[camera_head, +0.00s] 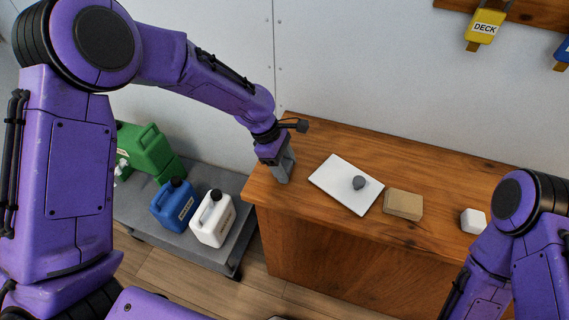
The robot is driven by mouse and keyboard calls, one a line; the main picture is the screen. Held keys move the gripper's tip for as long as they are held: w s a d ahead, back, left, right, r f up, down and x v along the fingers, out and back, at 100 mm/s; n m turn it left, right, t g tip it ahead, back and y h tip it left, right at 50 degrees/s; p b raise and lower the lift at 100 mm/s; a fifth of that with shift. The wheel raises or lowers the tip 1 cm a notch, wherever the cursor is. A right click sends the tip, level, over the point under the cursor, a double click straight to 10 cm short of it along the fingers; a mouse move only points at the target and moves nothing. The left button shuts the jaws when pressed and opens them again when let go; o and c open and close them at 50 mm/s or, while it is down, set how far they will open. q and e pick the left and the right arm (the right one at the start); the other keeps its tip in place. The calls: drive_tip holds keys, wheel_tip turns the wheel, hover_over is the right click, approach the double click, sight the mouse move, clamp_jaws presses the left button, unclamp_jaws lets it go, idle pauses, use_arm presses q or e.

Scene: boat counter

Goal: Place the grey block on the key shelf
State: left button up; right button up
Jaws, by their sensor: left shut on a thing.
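My left gripper (282,161) points down at the left end of the wooden counter. It is shut on a grey block (284,174), which is hard to tell apart from the grey fingers. Whether the block touches the counter is not clear. A wooden wall rack (526,11), which seems to be the key shelf, is cut off at the top right. A yellow tag marked DECK (485,26) hangs from it, with part of a blue tag (563,52) at the right edge. My right arm shows at the lower right, but its gripper is out of view.
On the wooden counter (440,172) lie a white board (338,174) bearing a dark grey rounded piece (358,183), a tan block (403,204) and a white block (473,220). Green, blue (174,205) and white (212,219) jugs stand on a low grey platform at left.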

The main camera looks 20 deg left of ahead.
use_arm(q)
drive_tip(key=shift+s, duration=0.1)
drive_tip(key=o, duration=1.1)
drive_tip(key=shift+f, duration=0.1)
drive_tip(key=v, duration=1.2)
drive_tip(key=shift+d, duration=0.1)
